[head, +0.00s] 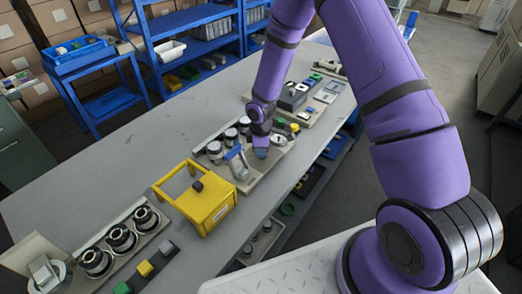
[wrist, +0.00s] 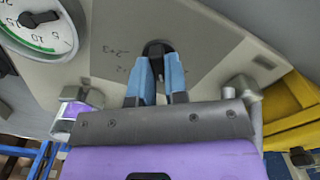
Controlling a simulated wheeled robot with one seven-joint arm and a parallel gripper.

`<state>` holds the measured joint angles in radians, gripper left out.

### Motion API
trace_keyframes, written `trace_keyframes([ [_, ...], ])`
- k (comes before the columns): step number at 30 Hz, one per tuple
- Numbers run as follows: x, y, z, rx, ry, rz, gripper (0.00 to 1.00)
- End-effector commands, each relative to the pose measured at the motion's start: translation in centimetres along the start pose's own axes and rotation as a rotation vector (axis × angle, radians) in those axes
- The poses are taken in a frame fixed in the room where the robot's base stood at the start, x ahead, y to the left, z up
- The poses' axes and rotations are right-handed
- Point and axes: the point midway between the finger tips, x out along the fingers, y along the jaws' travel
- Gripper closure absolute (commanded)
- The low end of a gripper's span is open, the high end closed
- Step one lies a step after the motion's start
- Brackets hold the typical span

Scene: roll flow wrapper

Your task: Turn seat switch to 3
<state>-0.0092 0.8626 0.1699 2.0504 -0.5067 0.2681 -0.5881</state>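The seat switch (wrist: 157,48) is a black rotary knob on a pale panel in the wrist view. Small dark handwritten marks, seen upside down, lie to its left and include a 2 and a 3. My gripper (wrist: 159,66) has two blue fingers set close together, one on each side of the knob's grip; it looks shut on it. The fingers hide the lower part of the knob, so its pointer direction cannot be read. In the head view my arm reaches down to a pale equipment board (head: 263,176) on the bench, and the switch is not discernible.
A round gauge (wrist: 38,22) with a green band is left of the switch. A yellow frame (head: 209,208) stands on the bench (head: 110,181) nearer me. A row of black-topped cylinders (head: 121,237) is at the lower left. Blue shelves (head: 187,22) stand behind.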

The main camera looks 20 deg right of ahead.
Motion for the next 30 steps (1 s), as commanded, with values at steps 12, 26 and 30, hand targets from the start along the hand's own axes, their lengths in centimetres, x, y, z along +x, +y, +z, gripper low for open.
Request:
trace_keyframes([
  [12, -0.02, 0.07, -0.02, 0.121, 0.0, 0.0, 1.0],
  [26, -0.02, 0.27, 0.06, 0.45, 0.0, 0.001, 1.0],
  [30, -0.03, 0.28, 0.03, 0.524, 0.001, 0.001, 1.0],
])
